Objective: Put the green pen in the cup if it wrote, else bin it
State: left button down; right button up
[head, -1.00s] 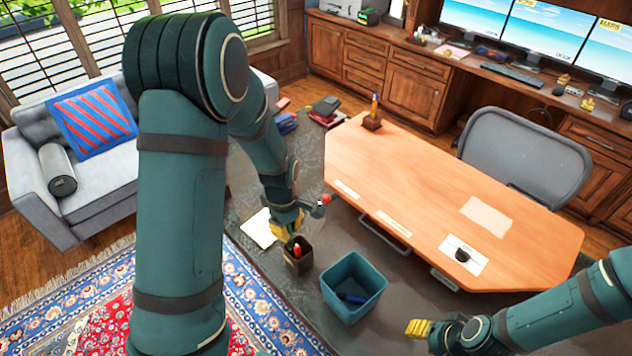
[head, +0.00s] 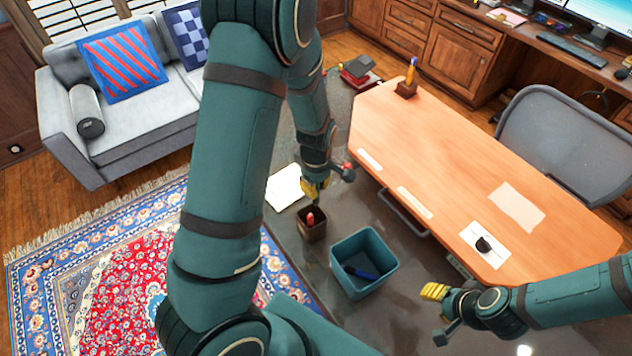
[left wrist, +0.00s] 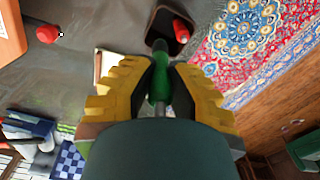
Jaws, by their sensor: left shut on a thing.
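My left gripper (head: 314,192) is shut on the green pen (left wrist: 159,82), which shows between its yellow fingers in the left wrist view. In the head view it is just above and behind the dark brown cup (head: 311,234). In the wrist view the pen's far end points to the cup (left wrist: 160,22); I cannot tell whether it is over the opening. A red pen (head: 310,218) stands in the cup. The teal bin (head: 382,243) is to the right of the cup, with a blue pen (head: 360,272) in it. My right gripper (head: 434,291) is right of the bin; its finger gap is unclear.
A white paper (head: 285,187) lies left of the cup; I cannot read any mark on it. The wooden desk (head: 440,150) stands behind the bin, with a pen holder (head: 406,88) at its far corner. A patterned rug (head: 95,270) lies at left.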

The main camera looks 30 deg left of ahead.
aim_at(316, 200)
pick_arm(q)
jog(key=shift+f+b, duration=2.25)
jog(key=shift+f, duration=1)
pick_arm(e)
jog(key=shift+a+f, duration=0.1)
jog(key=shift+f, duration=2.6)
pick_arm(q)
jog(key=c, duration=1)
grip_release()
notch_tip(316, 200, up, 12)
jog(key=shift+r, duration=0.1)
